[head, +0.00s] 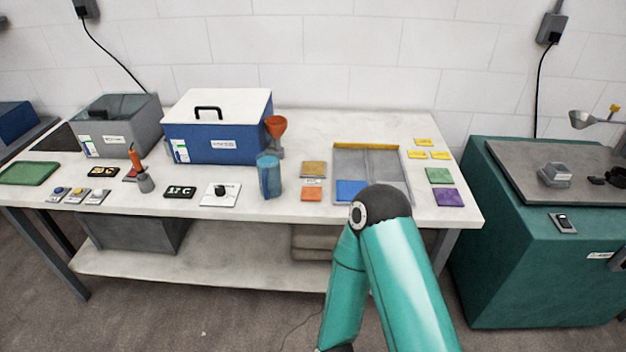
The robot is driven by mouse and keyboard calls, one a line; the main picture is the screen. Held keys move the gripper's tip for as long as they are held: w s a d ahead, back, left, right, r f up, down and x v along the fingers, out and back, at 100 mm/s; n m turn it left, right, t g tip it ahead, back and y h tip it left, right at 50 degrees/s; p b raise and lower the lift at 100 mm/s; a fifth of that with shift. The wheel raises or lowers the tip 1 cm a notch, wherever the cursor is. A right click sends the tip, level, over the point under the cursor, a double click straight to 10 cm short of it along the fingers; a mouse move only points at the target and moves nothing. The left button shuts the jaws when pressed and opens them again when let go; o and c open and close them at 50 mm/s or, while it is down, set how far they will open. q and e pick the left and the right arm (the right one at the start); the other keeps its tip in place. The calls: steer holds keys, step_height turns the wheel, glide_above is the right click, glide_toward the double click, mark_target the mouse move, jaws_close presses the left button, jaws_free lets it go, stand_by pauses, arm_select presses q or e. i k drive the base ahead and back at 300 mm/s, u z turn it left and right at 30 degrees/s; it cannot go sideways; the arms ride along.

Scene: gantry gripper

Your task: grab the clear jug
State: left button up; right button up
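A blue, see-through-looking jug-shaped vessel (269,177) stands upright near the front edge of the white table, left of its middle. It is the only jug-like thing I can make out, though it looks blue rather than plainly clear. My teal arm comes in from the bottom right, bends at a dark elbow in front of the table's right part, and runs back down out of the picture. Neither of my grippers is in view, and nothing is seen touching the vessel.
An orange funnel (276,126) on a grey stand is just behind the vessel. A blue box with a white lid (218,135) stands behind left, a white dial plate (221,194) left, and small square blocks (312,194) right. A divided tray (384,160) lies behind my elbow.

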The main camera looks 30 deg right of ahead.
mark_target(268, 162)
steer(key=z, duration=0.2)
steer(key=i, duration=1.05)
